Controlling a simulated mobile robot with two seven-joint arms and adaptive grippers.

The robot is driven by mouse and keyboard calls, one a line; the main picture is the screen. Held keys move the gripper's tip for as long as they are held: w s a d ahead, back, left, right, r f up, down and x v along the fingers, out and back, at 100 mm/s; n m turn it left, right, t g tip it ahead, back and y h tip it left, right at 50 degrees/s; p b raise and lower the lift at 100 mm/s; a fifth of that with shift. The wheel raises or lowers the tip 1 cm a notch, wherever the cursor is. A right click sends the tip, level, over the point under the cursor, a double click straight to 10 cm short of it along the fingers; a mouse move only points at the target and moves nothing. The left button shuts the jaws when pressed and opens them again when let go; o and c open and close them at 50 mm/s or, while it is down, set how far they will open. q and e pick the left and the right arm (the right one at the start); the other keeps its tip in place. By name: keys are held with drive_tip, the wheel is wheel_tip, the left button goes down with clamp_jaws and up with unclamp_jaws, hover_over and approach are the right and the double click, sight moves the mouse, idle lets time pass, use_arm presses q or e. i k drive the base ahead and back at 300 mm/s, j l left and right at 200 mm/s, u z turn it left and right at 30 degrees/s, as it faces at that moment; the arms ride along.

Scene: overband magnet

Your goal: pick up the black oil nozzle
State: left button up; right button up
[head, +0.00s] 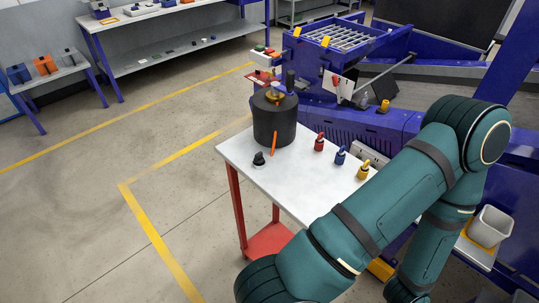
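The black oil nozzle (259,158) stands upright near the left edge of a white-topped table (300,188). It is small, with a wider base and a narrow top, and stands in front of a large black drum (274,120). Red (319,142), blue (340,155) and yellow (363,170) nozzles stand in a row to its right, on the same table. Neither of my grippers shows in the head view. One of my teal arms crosses the right foreground and hides the table's near right part.
An orange stick-like part (274,142) shows against the drum's front. A blue machine (335,75) stands behind the table. A grey bin (489,227) is at the right. The floor left of the table is clear, with yellow lines. Shelves (180,50) stand at the back left.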

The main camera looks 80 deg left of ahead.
sight(258, 159)
drive_tip(key=k+j+u, duration=0.2)
drive_tip(key=k+j, duration=0.3)
drive_tip(key=k+u, duration=0.1)
drive_tip(key=u, duration=1.75)
drive_tip(key=z, duration=0.1)
drive_tip(key=i+j, duration=0.05)
